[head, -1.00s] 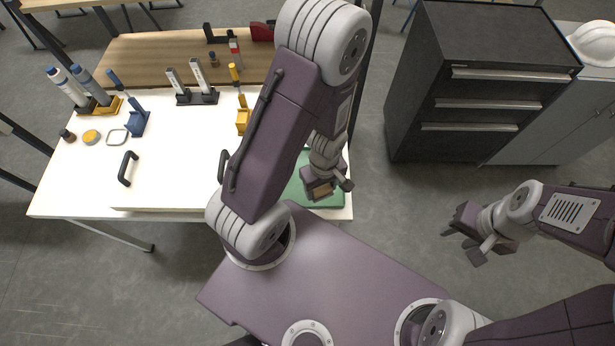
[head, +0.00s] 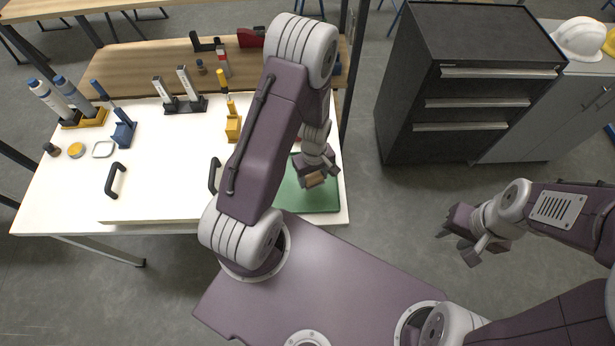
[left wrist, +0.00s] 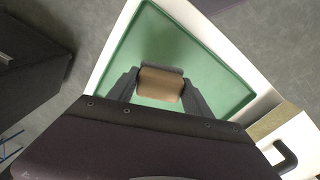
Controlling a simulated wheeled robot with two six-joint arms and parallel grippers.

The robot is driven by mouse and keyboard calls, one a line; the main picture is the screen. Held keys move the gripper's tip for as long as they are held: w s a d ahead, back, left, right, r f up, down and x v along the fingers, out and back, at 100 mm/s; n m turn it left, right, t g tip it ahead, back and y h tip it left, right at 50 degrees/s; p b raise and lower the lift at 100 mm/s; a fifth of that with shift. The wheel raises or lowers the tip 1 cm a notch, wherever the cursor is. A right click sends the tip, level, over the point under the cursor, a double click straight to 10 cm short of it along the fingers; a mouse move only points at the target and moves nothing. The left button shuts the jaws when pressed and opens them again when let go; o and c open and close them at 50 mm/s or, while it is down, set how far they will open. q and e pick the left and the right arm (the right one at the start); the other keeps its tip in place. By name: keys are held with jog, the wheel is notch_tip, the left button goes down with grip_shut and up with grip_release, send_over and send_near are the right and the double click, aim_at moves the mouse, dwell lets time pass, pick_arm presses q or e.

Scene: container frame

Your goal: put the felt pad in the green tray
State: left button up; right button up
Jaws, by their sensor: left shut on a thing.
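The felt pad, a small tan-brown block (left wrist: 160,84), is between the two fingers of my left gripper (left wrist: 161,92) in the left wrist view. In the head view the pad (head: 315,179) shows at the tip of my left gripper (head: 317,172), which is shut on it. The green tray (head: 325,202) lies at the table's front right corner, partly hidden by my left arm. In the left wrist view the tray (left wrist: 202,62) lies beneath the pad, its raised rim visible. The height of the pad above the tray is hard to judge. My right gripper (head: 458,247) is open and empty, off the table.
The white table (head: 60,195) holds a blue holder (head: 123,132), a yellow holder (head: 233,128), a yellow round tin (head: 76,150) and a black handle (head: 115,180). A dark drawer cabinet (head: 465,90) stands to the right. Open floor lies between it and the table.

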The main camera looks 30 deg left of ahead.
aim_at(310, 177)
pick_arm(q)
jog(key=shift+w+a+f, duration=0.9)
jog(key=shift+w+a, duration=0.15)
jog(key=shift+w, duration=0.1)
jog(key=shift+w+a+f, duration=0.1)
jog(key=shift+a, duration=0.1)
notch_tip(310, 177, down, 4)
jog(key=shift+d+r+p, duration=0.1)
jog(key=shift+d+p, duration=0.05)
jog(key=shift+p, duration=0.25)
jog(key=shift+f, duration=0.25)
jog(key=o, duration=1.2)
jog(key=shift+o, duration=1.3)
